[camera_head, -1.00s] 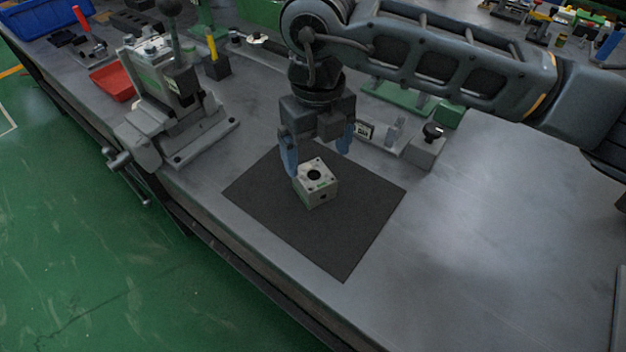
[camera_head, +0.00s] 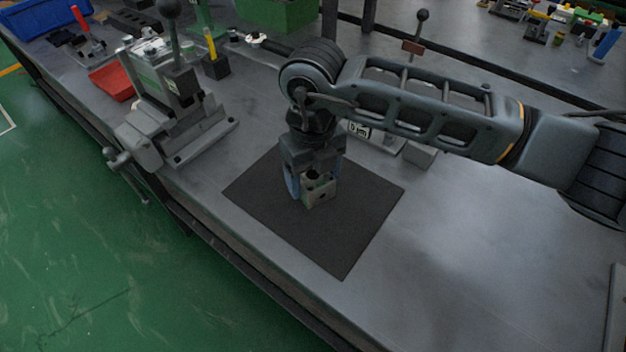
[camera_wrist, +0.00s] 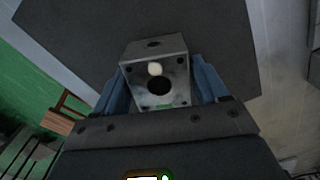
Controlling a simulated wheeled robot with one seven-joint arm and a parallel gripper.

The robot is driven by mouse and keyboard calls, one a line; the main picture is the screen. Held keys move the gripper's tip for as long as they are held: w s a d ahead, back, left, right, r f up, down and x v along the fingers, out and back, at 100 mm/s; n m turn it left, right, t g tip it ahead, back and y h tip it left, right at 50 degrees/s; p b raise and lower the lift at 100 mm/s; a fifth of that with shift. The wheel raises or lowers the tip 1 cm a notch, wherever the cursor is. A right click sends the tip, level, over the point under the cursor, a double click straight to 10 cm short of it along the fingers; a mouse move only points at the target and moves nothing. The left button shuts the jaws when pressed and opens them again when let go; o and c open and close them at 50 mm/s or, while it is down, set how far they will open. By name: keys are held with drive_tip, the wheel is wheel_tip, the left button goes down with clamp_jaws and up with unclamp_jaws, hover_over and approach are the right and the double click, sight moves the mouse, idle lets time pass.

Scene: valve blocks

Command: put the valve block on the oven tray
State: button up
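The valve block (camera_head: 321,193) is a pale grey cube with a round hole in its top, standing on a dark mat (camera_head: 345,240). My gripper (camera_head: 311,187) is lowered over it from above, with its blue fingers on either side of the block. In the wrist view the block (camera_wrist: 157,78) sits between the two fingers (camera_wrist: 160,90). The fingers look apart, and I cannot tell whether they touch its sides. I do not see an oven tray that I can be sure of in either view.
A vise-like fixture (camera_head: 175,100) stands left of the mat, with a red tray (camera_head: 112,82) beyond it. A blue bin (camera_head: 45,15) is at the far left corner. The bench top (camera_head: 480,250) right of the mat is clear.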

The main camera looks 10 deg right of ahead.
drive_tip(key=shift+r, duration=0.1)
drive_tip(key=c, duration=1.1)
